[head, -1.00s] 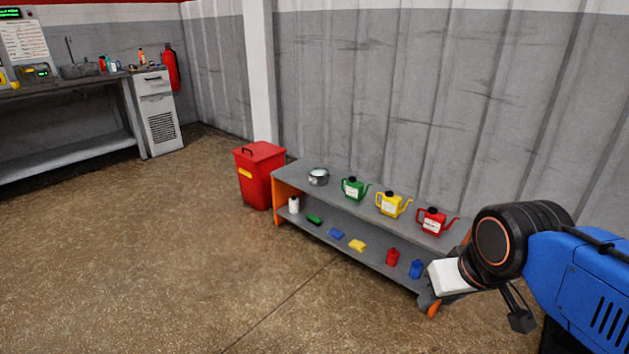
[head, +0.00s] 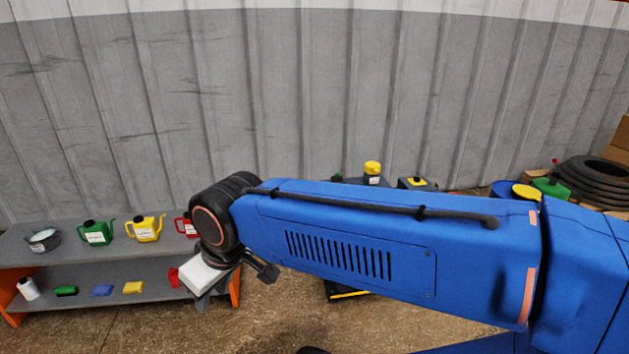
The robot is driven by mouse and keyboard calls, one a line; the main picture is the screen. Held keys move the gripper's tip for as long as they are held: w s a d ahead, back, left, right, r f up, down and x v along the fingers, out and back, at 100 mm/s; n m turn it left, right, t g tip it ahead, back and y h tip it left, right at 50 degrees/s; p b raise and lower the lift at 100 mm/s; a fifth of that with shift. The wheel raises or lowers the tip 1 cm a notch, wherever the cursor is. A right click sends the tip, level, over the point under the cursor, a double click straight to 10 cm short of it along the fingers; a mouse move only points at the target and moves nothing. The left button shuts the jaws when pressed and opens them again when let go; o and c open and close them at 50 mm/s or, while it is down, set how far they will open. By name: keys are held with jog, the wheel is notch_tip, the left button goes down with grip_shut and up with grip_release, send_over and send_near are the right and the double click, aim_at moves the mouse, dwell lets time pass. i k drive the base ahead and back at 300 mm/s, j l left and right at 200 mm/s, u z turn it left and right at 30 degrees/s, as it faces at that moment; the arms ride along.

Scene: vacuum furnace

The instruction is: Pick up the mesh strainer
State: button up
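My gripper (head: 212,284) is at the end of my blue arm, in front of the right end of the shelf, well to the right of the strainer. Its fingers are mostly hidden behind a white block on my wrist, so its opening does not show. Nothing is visibly held.
Green (head: 96,233), yellow (head: 145,228) and partly hidden red (head: 186,225) cans stand right of the strainer. The lower board holds a white bottle (head: 28,289) and small coloured items. Tyres (head: 590,180) and containers stand at right.

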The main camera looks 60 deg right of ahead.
aim_at(337, 178)
jog(key=z, duration=1.85)
jog(key=i+u, duration=0.25)
jog(key=i, duration=1.25)
